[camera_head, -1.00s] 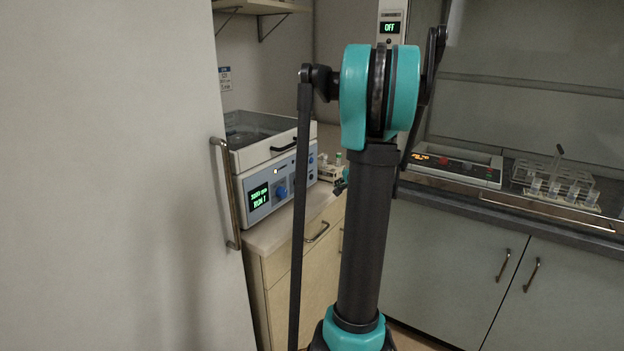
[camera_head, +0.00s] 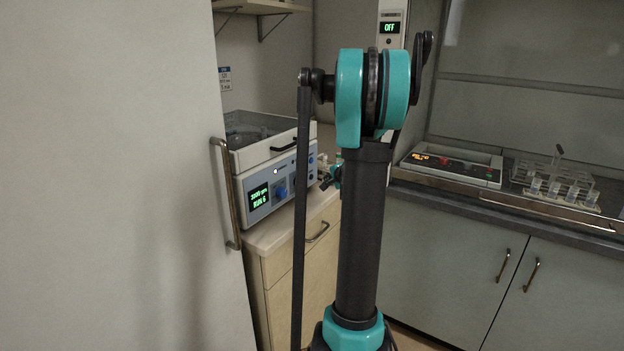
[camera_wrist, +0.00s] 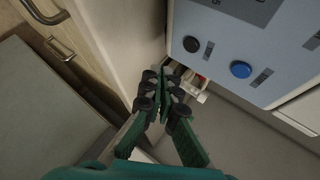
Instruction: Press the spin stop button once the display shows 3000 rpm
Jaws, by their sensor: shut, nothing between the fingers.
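The spin unit (camera_head: 240,182), a blue-grey box with an open-topped upper part, stands on the left counter. Its display (camera_head: 258,197) shows small green text. The lower line seems to read RUN with a digit; the upper line ends in rpm, but its number is too small to read surely. A blue knob (camera_head: 281,192) sits right of the display. In the wrist view the panel shows a black button (camera_wrist: 192,44) and a blue button (camera_wrist: 241,69); their labels are unreadable. My gripper (camera_wrist: 165,78) is shut and empty, below-left of both buttons in that view, apart from them.
A cabinet door with a long handle (camera_head: 226,190) fills the left foreground. At right, a fume hood bench holds a flat device (camera_head: 450,168) and a tube rack (camera_head: 565,190).

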